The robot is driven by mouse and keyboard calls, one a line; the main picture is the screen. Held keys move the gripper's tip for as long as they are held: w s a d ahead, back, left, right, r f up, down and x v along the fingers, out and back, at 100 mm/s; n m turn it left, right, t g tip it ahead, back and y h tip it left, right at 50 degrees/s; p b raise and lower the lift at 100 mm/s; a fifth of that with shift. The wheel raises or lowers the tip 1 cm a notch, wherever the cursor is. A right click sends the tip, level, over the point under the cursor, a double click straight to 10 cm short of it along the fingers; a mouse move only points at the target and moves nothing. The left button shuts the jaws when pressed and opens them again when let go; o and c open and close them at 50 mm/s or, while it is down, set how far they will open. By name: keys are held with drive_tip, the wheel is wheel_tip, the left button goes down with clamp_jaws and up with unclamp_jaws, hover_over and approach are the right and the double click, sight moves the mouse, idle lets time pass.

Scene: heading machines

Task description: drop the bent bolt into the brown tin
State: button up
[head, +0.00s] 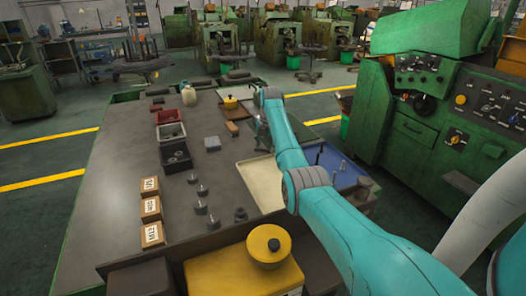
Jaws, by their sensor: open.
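My gripper (263,138) is small and dark at the end of my teal arm. It points down above the worktable, beside the cream tray, and is open. I see nothing held in it. I cannot pick out the bent bolt for certain; a thin dark upright piece (318,156) shows at the blue tray (345,178), partly behind my arm. No brown tin can be told for sure. A small brown block-like thing (232,128) lies left of my gripper.
The cream tray (258,184) is partly behind my arm. Dark bins (176,158), several grey cylinders (201,206) and labelled blocks (152,234) stand left. A yellow lidded container (268,246) is in front. A green machine (420,120) stands right.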

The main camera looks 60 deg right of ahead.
drive_tip(key=shift+f, duration=0.2)
drive_tip(key=c, duration=1.1)
clamp_jaws()
drive_tip(key=shift+f, duration=0.1)
drive_tip(key=shift+a+f, duration=0.1)
wheel_tip(320, 180, up, 10)
drive_tip(key=shift+r, duration=0.2)
